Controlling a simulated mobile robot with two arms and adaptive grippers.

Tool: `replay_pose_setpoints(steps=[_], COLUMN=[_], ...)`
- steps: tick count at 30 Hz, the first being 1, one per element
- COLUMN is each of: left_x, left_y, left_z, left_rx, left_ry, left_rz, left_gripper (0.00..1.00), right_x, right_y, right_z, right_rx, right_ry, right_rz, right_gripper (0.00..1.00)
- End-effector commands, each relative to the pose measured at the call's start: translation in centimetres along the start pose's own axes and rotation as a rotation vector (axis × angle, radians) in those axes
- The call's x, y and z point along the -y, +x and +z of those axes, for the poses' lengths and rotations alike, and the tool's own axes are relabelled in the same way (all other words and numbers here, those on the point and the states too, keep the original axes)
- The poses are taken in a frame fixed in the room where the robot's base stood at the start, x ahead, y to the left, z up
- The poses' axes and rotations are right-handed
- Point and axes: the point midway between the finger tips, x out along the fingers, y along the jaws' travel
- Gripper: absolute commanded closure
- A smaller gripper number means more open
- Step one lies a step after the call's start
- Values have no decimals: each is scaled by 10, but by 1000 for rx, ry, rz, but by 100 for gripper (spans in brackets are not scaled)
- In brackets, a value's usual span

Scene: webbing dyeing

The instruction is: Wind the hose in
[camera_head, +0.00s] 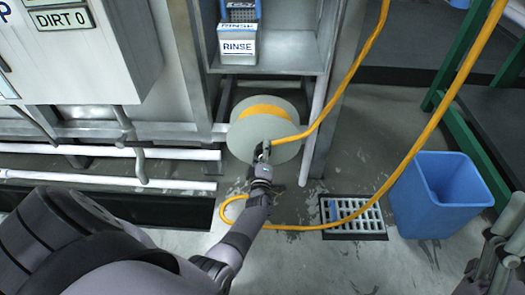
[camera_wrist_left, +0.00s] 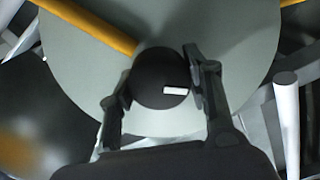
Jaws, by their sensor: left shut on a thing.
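The hose reel (camera_head: 285,152) has a round grey disc with orange hose (camera_head: 445,105) wound behind it, low under the steel bench. The hose runs up from the reel out of the top, and another length sweeps down at the right and across the floor to a small loop. My left gripper (camera_head: 262,152) is at the reel's face. In the left wrist view, its fingers (camera_wrist_left: 163,85) are shut on a round black knob (camera_wrist_left: 160,70) with a white mark, in front of the grey disc (camera_wrist_left: 235,50). My right gripper (camera_head: 505,262) shows partly at the right edge, its fingers unclear.
A blue bin (camera_head: 440,197) stands on the floor at the right, beside the hose. A floor drain grate (camera_head: 352,215) lies under the hose. White pipes (camera_head: 110,152) run low at the left. A RINSE box (camera_head: 238,45) sits on the shelf above the reel.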

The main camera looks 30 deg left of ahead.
Motion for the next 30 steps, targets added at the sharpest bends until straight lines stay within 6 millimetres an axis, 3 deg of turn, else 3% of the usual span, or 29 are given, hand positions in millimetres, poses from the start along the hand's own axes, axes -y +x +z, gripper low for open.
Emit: replay_pose_setpoints(steps=[5,6,15,24,30], left_x=[2,2,1,1,2], left_y=[-1,-1,-1,-2,-27], left_z=[2,2,1,0,1], left_rx=[4,4,2,1,2], left_ry=[-1,-1,-2,-2,-4], left_rz=[-4,-4,-2,-1,-4], left_gripper=[82,53,34,34,34], right_x=[0,0,0,0,0], right_y=[0,0,0,-1,-1], right_z=[0,0,0,0,0], right_rx=[0,0,-2,0,0], right_ry=[0,0,0,2,1], right_rz=[0,0,0,0,0], right_gripper=[45,45,45,45,45])
